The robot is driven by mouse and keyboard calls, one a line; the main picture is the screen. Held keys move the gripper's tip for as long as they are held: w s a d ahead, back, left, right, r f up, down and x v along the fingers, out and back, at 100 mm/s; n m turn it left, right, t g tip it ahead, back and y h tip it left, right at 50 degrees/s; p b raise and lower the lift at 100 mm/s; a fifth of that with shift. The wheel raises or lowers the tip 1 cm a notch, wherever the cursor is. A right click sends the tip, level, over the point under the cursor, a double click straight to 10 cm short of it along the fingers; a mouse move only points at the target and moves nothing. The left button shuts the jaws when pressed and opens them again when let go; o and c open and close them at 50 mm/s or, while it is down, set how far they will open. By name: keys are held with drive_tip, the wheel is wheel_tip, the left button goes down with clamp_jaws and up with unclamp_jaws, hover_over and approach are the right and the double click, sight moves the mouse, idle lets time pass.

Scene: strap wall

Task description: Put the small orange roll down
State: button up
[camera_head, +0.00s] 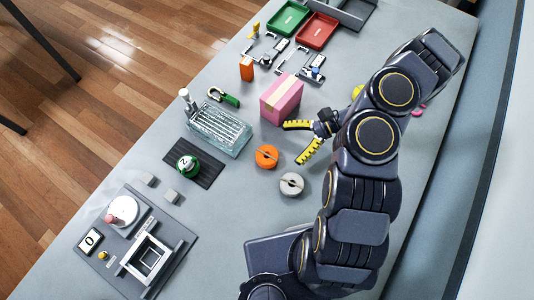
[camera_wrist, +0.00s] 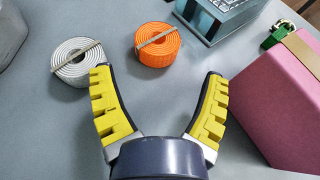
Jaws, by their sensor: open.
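The small orange roll (camera_head: 266,157) lies flat on the grey table, a wound strap with a thin bar across its top. It also shows in the wrist view (camera_wrist: 158,47), beyond my fingertips. A similar grey roll (camera_head: 291,184) lies beside it, also in the wrist view (camera_wrist: 78,62). My gripper (camera_head: 292,142) has yellow toothed fingers spread wide, with nothing between them. In the wrist view, my gripper (camera_wrist: 160,78) points toward the orange roll, which is apart from both fingers. The left finger's tip is close to the grey roll; I cannot tell if they touch.
A pink box (camera_head: 281,98) stands close to my gripper, with a glass-like ribbed container (camera_head: 219,130) left of the rolls. A dark mat (camera_head: 207,176) holds a green ball. Red (camera_head: 317,30) and green trays sit at the far end. Table left of the grey roll is clear.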

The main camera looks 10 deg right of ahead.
sight(273, 153)
drive_tip(key=x, duration=0.7)
drive_tip(key=shift+s+a+r, duration=0.2)
drive_tip(key=shift+a, duration=0.05)
drive_tip(key=c, duration=0.9)
